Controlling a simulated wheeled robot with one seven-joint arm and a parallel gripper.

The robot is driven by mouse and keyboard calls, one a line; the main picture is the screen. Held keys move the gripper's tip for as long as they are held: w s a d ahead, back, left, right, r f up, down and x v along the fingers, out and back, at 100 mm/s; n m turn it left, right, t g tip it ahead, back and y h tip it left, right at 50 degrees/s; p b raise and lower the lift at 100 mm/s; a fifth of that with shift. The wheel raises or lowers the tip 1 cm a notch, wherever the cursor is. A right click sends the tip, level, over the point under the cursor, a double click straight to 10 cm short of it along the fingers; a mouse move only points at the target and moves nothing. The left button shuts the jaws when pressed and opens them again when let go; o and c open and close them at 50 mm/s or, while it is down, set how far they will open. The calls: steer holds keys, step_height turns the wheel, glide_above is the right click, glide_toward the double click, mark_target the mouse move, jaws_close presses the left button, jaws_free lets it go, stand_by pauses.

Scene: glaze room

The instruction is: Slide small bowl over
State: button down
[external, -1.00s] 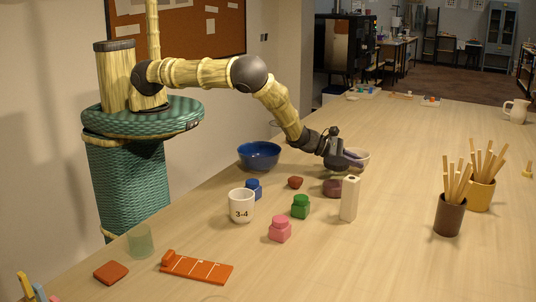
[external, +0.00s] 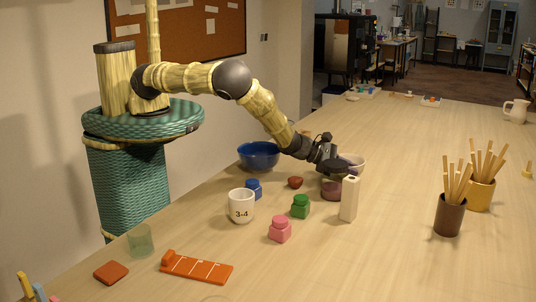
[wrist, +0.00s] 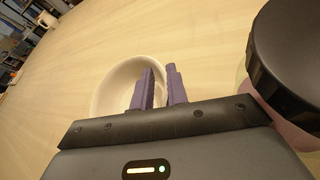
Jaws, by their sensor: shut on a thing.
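The small bowl (external: 356,160) is pale and round and stands on the table beyond the white square bottle. It also shows in the wrist view (wrist: 104,88), where its rim runs up to my fingers. My gripper (wrist: 160,70) is shut on the bowl's near right wall, with one purple finger inside and the other outside. In the external view my gripper (external: 343,166) reaches down at the bowl's left side and hides part of it.
A purple jar (external: 331,190) stands close below my gripper. The white square bottle (external: 349,199), a red lump (external: 295,182) and a blue bowl (external: 258,155) are near. Green (external: 300,207) and pink (external: 280,230) pots stand in front.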

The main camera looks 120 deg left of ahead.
steer(key=c, duration=1.3)
jaws_free()
steer(key=shift+d, duration=0.1)
steer(key=b+v, duration=0.4)
steer(key=v, duration=1.3)
steer(key=shift+s, duration=0.15)
